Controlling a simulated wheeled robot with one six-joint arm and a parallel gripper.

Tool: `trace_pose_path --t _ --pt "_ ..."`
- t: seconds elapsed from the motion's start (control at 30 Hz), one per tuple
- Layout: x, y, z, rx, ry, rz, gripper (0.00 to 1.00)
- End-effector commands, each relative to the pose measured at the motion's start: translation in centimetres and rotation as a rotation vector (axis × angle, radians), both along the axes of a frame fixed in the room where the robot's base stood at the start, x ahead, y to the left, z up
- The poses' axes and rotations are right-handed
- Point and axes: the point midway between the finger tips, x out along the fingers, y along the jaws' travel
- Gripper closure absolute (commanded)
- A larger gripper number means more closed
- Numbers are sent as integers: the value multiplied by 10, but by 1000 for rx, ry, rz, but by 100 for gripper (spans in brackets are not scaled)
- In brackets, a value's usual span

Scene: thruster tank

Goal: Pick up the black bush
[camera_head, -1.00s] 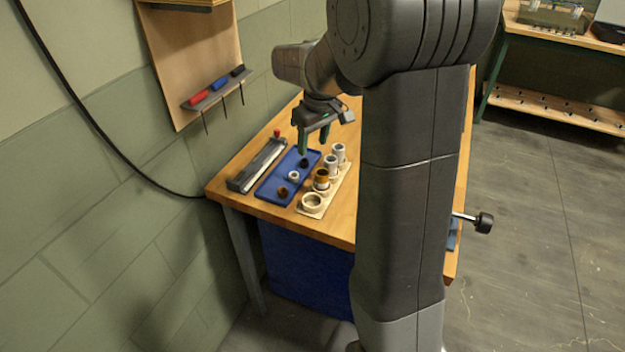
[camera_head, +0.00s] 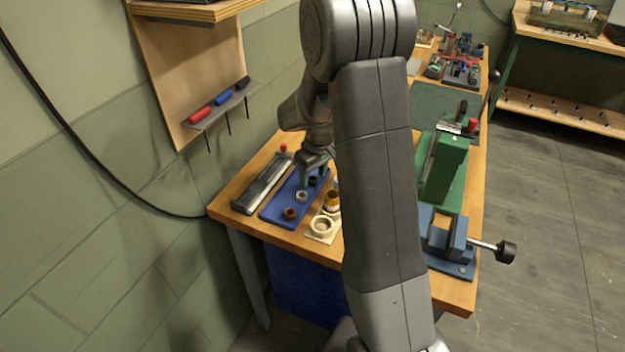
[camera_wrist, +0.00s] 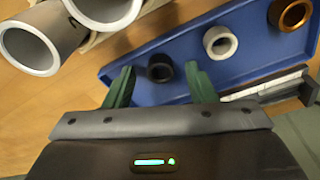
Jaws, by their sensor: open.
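The black bush (camera_wrist: 160,68) is a short dark ring in the blue tray. In the wrist view it lies between my two green fingertips, with a gap on each side. In the head view the black bush (camera_head: 312,181) sits at the tray's far end, close to my gripper (camera_head: 306,176). My gripper (camera_wrist: 160,74) is open and empty, pointing down over the tray. How far the fingertips are above the tray floor I cannot tell. The blue tray (camera_head: 272,215) also holds a white bush (camera_head: 302,196) and a brown bush (camera_head: 290,213) in a row.
A beige holder (camera_head: 318,238) with several upright sleeves stands right of the tray, partly hidden by my arm. A grey rail-like tool (camera_head: 262,184) lies to its left. A green press (camera_head: 443,168) and a blue vise (camera_head: 443,240) stand on the bench's right side.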

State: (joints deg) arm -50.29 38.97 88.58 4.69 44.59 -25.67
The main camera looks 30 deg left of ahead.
Motion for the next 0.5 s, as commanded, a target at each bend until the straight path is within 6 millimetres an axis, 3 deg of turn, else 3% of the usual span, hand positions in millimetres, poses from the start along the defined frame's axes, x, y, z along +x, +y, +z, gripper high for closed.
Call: trace_pose_path --t 0.3,0.5 --pt "0 1 -6 0 0 0 49" --pt "0 1 -6 0 0 0 89"
